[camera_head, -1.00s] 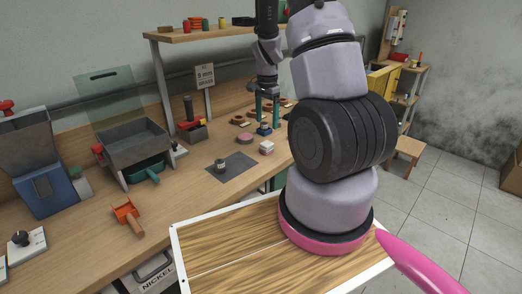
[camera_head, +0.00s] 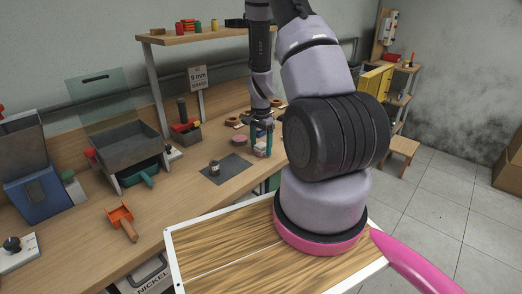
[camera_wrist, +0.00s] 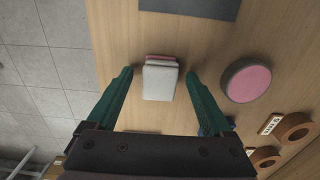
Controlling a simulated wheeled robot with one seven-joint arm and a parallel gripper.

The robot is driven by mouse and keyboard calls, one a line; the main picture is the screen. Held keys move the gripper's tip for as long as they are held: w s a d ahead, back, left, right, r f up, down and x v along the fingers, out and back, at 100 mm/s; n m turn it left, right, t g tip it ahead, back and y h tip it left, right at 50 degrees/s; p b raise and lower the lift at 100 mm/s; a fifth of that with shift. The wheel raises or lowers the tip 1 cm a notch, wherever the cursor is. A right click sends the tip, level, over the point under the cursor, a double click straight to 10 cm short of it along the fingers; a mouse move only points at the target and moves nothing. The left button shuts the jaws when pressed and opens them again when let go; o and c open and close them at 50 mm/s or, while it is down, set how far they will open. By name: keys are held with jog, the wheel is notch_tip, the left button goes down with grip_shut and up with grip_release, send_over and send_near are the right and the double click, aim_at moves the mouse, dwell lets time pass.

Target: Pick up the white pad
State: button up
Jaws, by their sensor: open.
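My gripper (camera_wrist: 160,74) is open, with one green finger on each side of the pad. Gaps show between both fingers and the pad. In the head view, my gripper (camera_head: 262,153) points down at the bench, and its fingers partly hide the pad. I cannot tell how far the fingertips are above the bench.
A round pink pad (camera_wrist: 247,80) lies to the right of the white pad in the wrist view. Several copper-coloured rings (camera_wrist: 296,127) lie beyond it. A dark mat (camera_head: 227,170) with a small metal cylinder (camera_head: 214,167) on it is to the left in the head view.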

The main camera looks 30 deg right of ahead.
aim_at(261, 144)
grip_shut()
jog(key=shift+r, duration=0.15)
notch_tip(261, 144, up, 10)
jog(key=shift+f, duration=0.1)
dwell(0.3)
